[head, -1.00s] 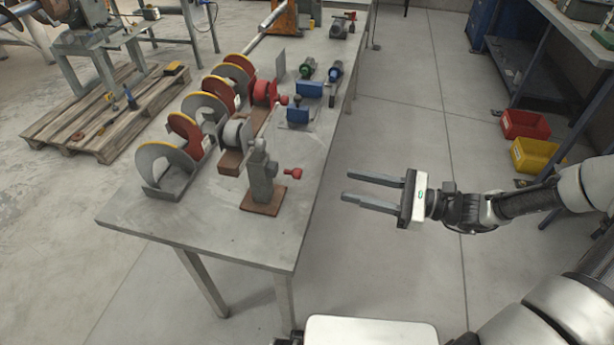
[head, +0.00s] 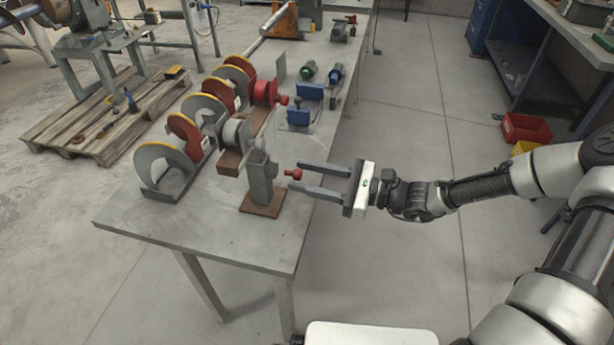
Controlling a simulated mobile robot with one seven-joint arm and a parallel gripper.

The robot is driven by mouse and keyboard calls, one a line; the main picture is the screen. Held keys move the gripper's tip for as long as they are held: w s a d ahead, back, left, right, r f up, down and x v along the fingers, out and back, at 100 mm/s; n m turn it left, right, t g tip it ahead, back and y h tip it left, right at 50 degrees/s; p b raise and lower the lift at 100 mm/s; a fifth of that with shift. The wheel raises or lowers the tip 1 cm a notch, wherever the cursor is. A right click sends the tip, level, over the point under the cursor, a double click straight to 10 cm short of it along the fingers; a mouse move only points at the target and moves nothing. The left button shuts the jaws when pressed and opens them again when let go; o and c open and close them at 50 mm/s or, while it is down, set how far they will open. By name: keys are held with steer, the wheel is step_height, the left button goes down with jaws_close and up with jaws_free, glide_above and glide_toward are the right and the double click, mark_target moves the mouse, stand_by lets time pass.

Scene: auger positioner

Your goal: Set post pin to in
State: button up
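A grey upright post (head: 261,180) stands on a brown base plate (head: 262,210) near the table's front right corner. The post pin is at the post's right side, and its red knob (head: 293,174) sits a short gap out from the post. My gripper (head: 297,177) is open and points left toward the post. In the picture its two fingertips lie just above and below the red knob. I see no finger closed on the knob, and I cannot tell whether they are at the same depth. The shaft behind the knob is hardly visible.
An auger with red and grey flights edged in yellow (head: 166,164) lies along the table's left side. Blue blocks (head: 300,116) and tools with green (head: 308,71) and blue grips stand behind the post. The table's front (head: 200,230) is clear. Open floor lies right of the table.

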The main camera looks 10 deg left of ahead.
jaws_close()
steer(key=shift+a+r, duration=0.15)
steer(key=shift+a, duration=0.2)
steer(key=shift+w+a+p, duration=0.15)
steer(key=shift+a+p, duration=0.45)
steer(key=shift+a, duration=0.15)
jaws_free()
steer(key=shift+d, duration=0.1)
steer(key=s+d+p, duration=0.1)
steer(key=s+d, duration=0.2)
steer(key=d, duration=1.3)
steer(key=shift+s+d+p, duration=0.2)
steer(key=shift+d+p, duration=0.1)
steer(key=shift+d, duration=0.1)
